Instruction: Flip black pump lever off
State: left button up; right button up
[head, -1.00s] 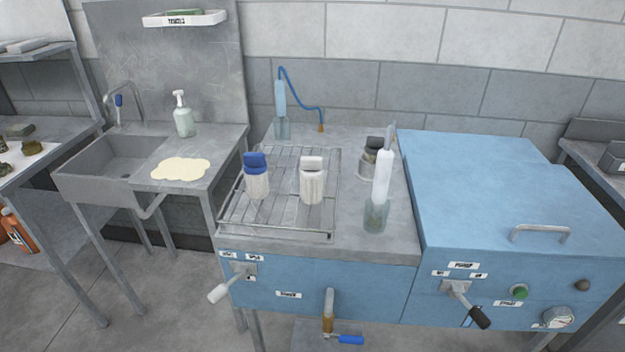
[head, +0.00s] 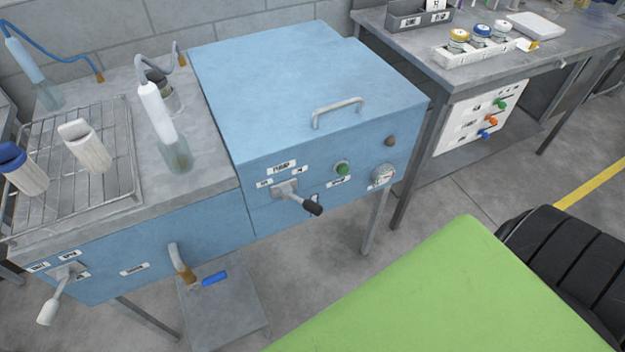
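The black-tipped pump lever (head: 312,207) sits on the front of the blue pump cabinet (head: 300,85), under a small label that seems to read PUMP. Its metal arm runs from a grey mount on the panel down to the right and out from it. Two smaller labels flank the mount, too small to read surely. A green button (head: 342,168) and a round gauge (head: 383,174) are to the right of the lever. Neither of my grippers is in the head view, and nothing touches the lever.
A white-handled lever (head: 47,311) and a blue-handled drain tap (head: 214,279) are on the left unit. A wire rack (head: 122,150) holds white bottles. A green surface (head: 450,290) fills the lower right, beside a black ribbed object (head: 570,265). A grey bench (head: 560,50) stands at the back right.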

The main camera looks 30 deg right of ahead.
aim_at(311, 206)
jog(key=l+u, duration=0.4)
jog(key=l, duration=0.7)
jog(key=l+u, duration=0.4)
jog(key=l, duration=0.65)
jog(key=k, duration=0.05)
